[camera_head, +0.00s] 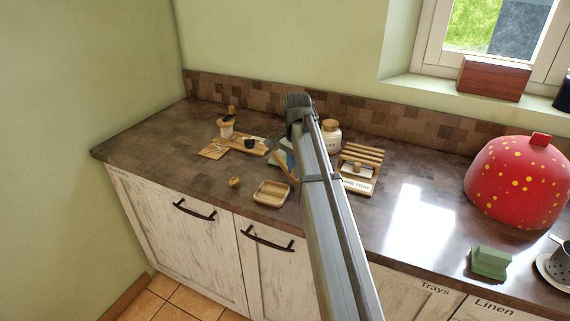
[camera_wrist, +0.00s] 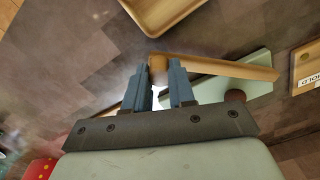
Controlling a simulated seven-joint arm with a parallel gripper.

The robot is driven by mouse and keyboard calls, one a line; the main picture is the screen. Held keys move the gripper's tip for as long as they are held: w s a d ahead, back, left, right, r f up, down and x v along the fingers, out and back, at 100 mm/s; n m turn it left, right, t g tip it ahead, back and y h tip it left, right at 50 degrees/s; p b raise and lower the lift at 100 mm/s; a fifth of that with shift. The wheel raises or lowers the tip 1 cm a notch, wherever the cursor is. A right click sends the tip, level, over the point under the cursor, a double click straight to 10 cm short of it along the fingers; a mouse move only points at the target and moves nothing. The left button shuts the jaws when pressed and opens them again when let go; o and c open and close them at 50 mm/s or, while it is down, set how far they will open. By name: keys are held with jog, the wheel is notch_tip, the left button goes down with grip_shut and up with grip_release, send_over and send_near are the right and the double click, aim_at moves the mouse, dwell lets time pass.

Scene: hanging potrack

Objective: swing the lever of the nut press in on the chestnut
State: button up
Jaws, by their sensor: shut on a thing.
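The nut press shows in the wrist view as a pale green base (camera_wrist: 258,88) with a long flat wooden lever (camera_wrist: 225,68) above it. In the head view the press's lever (camera_head: 287,168) is partly hidden by my arm. My gripper (camera_wrist: 160,78) is shut on the lever's near end, where a round brown knob shows between the fingertips. My gripper also shows small in the head view (camera_head: 270,150). A small brown round thing (camera_wrist: 235,96) sits at the base, under the lever side; it may be the chestnut, but I cannot tell.
A wooden tray (camera_head: 270,195) lies near the front edge, and a small round brown item (camera_head: 234,182) left of it. A labelled jar (camera_head: 330,137) and a slatted wooden rack (camera_head: 361,152) stand right of my arm. A red spotted dome (camera_head: 520,180) stands far right.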

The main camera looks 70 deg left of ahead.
grip_shut()
jog(key=shift+w+a+n, duration=0.2)
jog(key=shift+w+n, duration=0.5)
jog(key=shift+w, duration=0.35)
jog(key=shift+w+a+n, duration=0.3)
jog(key=shift+w+n, duration=0.4)
jog(key=shift+w, duration=0.2)
